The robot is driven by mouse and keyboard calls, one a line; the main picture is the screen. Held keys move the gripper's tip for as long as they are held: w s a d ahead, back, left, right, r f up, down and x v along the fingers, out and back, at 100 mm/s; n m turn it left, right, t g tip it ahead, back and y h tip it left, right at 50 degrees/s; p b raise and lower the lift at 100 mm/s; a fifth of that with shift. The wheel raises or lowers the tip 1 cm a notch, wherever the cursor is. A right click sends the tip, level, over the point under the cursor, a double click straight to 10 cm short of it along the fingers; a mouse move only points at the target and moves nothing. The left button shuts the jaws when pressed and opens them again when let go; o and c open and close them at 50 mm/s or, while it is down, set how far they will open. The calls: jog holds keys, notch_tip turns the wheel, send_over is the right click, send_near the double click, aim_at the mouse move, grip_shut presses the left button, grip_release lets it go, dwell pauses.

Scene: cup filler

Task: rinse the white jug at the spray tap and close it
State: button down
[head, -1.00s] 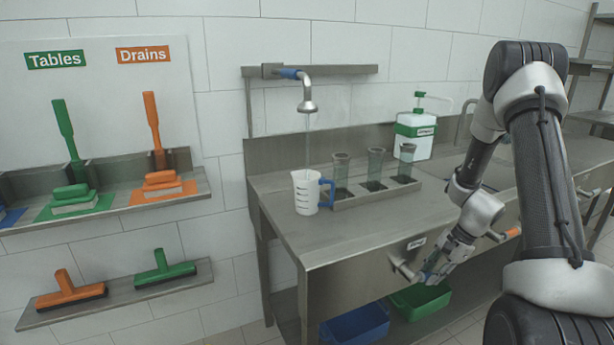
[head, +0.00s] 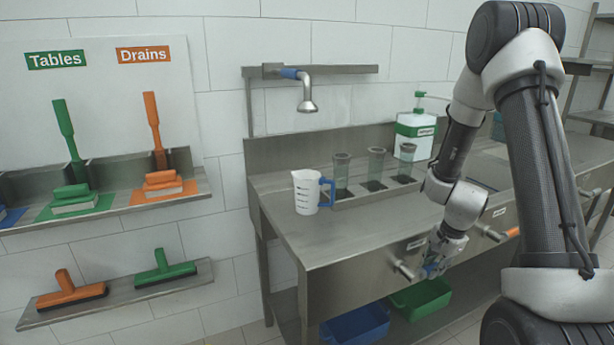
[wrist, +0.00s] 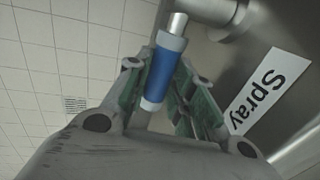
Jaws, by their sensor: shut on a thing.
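The white jug (head: 305,193) with a blue handle stands upright on the steel counter (head: 300,235), below the spray tap's outlet (head: 307,104). No water stream shows from the outlet now. The spray tap's lever has a blue grip (wrist: 165,74) on a metal stem, beside a label (wrist: 268,92) reading "Spray". My gripper (head: 434,268) is at the counter's front face, with its fingers around the blue grip. In the wrist view my gripper (wrist: 160,88) has one finger on each side of the grip, shut on it. The inside of the jug is hidden.
A rack (head: 375,190) with several dark-based clear cups stands right of the jug. A green-and-white pump bottle (head: 414,135) is behind it. An orange-tipped lever (head: 510,232) sticks out to the right. Blue (head: 355,325) and green (head: 420,298) bins are below.

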jog(key=shift+r+h, duration=0.25)
jog(key=shift+h, duration=0.05)
jog(key=shift+r, duration=0.1)
jog(key=shift+w+r+t, duration=0.1)
jog(key=shift+t, duration=0.2)
jog(key=c, duration=1.1)
grip_release()
jog(key=shift+a, duration=0.1)
jog(key=shift+c, duration=0.2)
jog(key=v, duration=1.2)
jog(key=shift+a, duration=0.2)
